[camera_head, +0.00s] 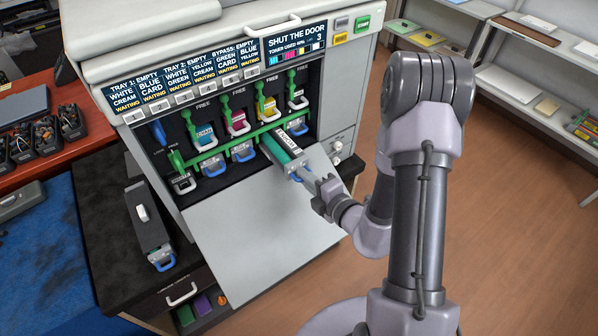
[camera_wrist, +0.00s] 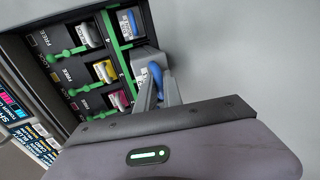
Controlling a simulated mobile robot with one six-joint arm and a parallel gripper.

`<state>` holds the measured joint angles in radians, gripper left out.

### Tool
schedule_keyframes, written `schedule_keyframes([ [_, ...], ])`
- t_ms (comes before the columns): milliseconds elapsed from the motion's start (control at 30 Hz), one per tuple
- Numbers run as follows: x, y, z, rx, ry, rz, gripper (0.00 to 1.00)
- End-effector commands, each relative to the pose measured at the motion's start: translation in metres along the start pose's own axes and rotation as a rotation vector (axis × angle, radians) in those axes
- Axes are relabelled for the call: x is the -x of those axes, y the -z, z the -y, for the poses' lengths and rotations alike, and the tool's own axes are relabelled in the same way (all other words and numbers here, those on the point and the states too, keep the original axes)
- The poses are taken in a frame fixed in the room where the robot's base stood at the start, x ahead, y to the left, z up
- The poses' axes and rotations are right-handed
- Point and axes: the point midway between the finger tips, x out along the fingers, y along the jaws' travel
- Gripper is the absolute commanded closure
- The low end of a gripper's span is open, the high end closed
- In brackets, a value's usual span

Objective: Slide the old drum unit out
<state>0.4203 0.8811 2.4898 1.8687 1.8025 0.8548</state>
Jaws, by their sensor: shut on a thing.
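The old drum unit (camera_head: 281,148), a long unit with a teal-green top, a white label and a grey front end, sticks partly out of the printer's lower row on the right. Its rear part is hidden inside the slot. My gripper (camera_head: 302,174) is shut on the front of this unit. In the wrist view the fingers of my gripper (camera_wrist: 157,84) close around its blue handle, and the unit's grey front end (camera_wrist: 147,58) shows just beyond.
The printer's door (camera_head: 255,235) hangs open below the slots. Toner cartridges with green levers, including a yellow one (camera_head: 268,108), stand in the upper row. A dark unit with a blue handle (camera_head: 145,222) lies on the black cabinet top at left. Floor at right is clear.

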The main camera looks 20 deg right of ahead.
Motion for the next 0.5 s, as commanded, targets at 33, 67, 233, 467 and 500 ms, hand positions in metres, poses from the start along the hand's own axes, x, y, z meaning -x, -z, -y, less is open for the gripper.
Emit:
schedule_keyframes([
  [33,0.005,-0.001,0.003,-0.001,0.001,0.002,1.0],
  [67,0.009,-0.001,0.004,-0.001,0.002,0.002,1.0],
  [233,0.027,-0.001,0.007,-0.002,0.0,0.002,1.0],
  [467,0.047,-0.001,0.008,-0.002,0.004,0.0,1.0],
  [500,0.05,-0.001,0.008,-0.001,0.002,0.0,1.0],
])
